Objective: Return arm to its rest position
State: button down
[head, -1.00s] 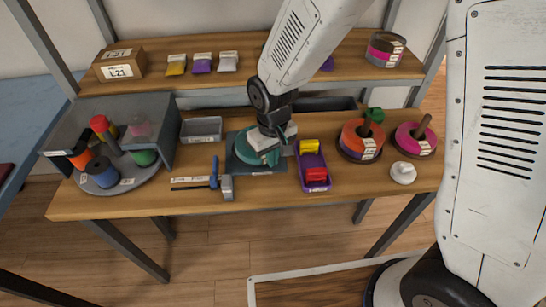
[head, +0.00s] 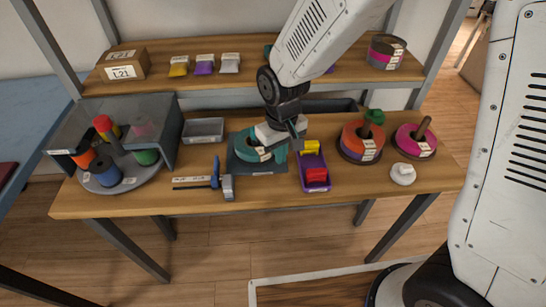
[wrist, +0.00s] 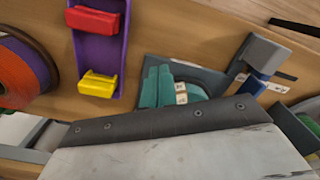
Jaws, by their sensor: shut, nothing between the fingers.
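An orange spool (head: 362,141) and a pink spool (head: 415,141) stand at the right, with a white knob-like piece (head: 403,174) in front. A grey round stand with coloured spools (head: 113,170) is at the left. A shelf (head: 225,74) runs behind.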

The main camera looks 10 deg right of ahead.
notch_tip(320, 180, up, 7)
jog(key=s+d+r+m, duration=0.2)
jog(key=s+d+r, duration=0.5)
jog(key=s+d, duration=0.2)
jog(key=s+d+r+m+t, duration=0.1)
jog(key=s+d+r+m, duration=0.2)
jog(key=s+d+r, duration=0.4)
jog(key=s+d, duration=0.3)
jog(key=shift+s+r, duration=0.15)
jog(key=shift+s, duration=0.1)
